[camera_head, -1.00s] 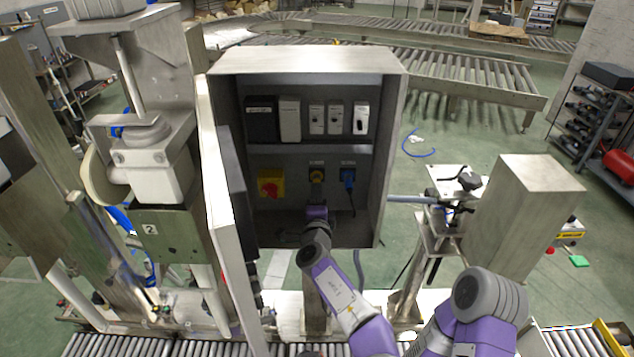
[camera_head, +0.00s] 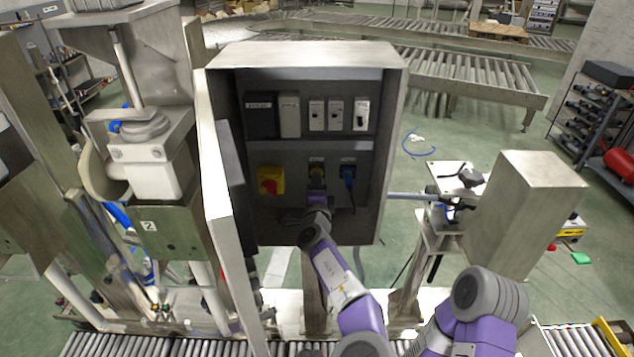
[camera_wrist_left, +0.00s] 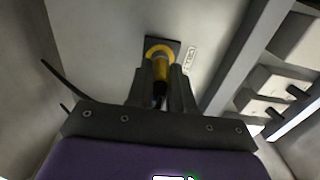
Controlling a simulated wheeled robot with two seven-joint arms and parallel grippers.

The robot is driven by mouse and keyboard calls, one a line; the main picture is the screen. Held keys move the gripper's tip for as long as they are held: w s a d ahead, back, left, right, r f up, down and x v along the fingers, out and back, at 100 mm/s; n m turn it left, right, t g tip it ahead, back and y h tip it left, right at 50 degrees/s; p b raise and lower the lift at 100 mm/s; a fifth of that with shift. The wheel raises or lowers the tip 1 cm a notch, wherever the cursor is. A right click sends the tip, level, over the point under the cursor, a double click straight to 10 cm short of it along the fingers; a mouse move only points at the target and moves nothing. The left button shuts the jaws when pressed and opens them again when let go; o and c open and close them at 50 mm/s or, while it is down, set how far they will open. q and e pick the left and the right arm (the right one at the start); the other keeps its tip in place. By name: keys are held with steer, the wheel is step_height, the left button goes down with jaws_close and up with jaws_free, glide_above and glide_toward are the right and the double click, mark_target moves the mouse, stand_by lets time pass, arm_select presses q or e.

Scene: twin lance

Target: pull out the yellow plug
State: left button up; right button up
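The yellow plug (camera_wrist_left: 160,69) sits in a yellow-ringed socket on the back wall of the open grey cabinet (camera_head: 393,130). In the head view the yellow plug (camera_head: 317,169) shows just above my left gripper (camera_head: 317,200), which reaches into the cabinet from below. In the left wrist view my left gripper (camera_wrist_left: 160,82) has one finger on each side of the plug, with a dark part of the plug or cable between them. I cannot tell whether the fingers press on it. The plug appears still seated. My right gripper is not in view.
A blue plug (camera_head: 348,172) with a dark cable is close on the right. A red knob on a yellow plate (camera_head: 270,181) is on the left. Several switch modules (camera_head: 316,115) line the shelf above. The cabinet's open door (camera_head: 219,210) stands at the left.

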arm_select(q)
steer(key=shift+s+b, duration=0.55)
steer(key=shift+s, duration=0.1)
jaws_close()
steer(key=shift+s, duration=0.35)
steer(key=shift+s+b, duration=1.05)
steer(key=shift+s, duration=0.35)
